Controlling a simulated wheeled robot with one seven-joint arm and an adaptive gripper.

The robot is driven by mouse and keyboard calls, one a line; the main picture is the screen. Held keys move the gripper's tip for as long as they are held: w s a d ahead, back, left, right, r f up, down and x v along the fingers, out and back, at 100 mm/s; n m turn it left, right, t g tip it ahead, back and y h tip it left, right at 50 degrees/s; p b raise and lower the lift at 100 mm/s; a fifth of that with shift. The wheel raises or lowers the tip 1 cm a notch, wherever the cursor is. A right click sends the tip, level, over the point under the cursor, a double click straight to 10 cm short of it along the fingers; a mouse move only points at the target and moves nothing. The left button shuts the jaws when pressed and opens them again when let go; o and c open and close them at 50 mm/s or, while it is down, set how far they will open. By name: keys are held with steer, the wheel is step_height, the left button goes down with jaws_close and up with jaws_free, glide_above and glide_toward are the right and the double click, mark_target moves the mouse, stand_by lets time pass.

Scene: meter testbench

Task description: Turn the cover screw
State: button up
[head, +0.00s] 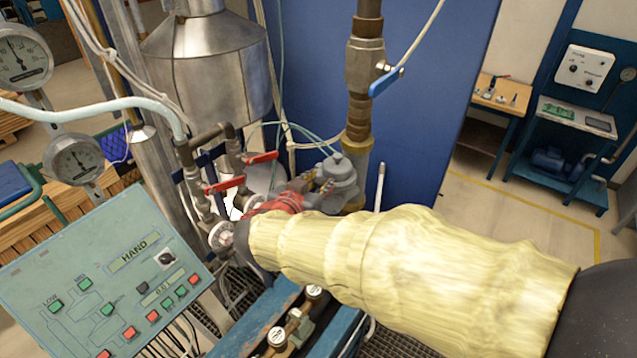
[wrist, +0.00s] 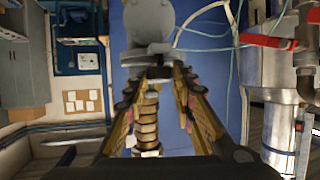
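A grey metal meter body with a domed cover (head: 338,175) sits on the pipework in the middle of the head view. In the wrist view a grey rounded housing (wrist: 152,22) stands just beyond the fingertips. The cover screw cannot be made out in either view. My gripper (wrist: 158,76) has its two fingers apart, with a gap between them through which a brass pipe fitting (wrist: 147,125) shows. In the head view my gripper's red part is close to the left of the meter, and my yellow-sleeved arm hides the area below. Contact with the meter cannot be told.
Red-handled valves (head: 225,184) and pipes crowd the left of the meter. A vertical pipe with a blue valve handle (head: 386,80) rises behind it, before a blue panel (head: 440,100). A control panel (head: 105,275) stands front left.

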jaws_close()
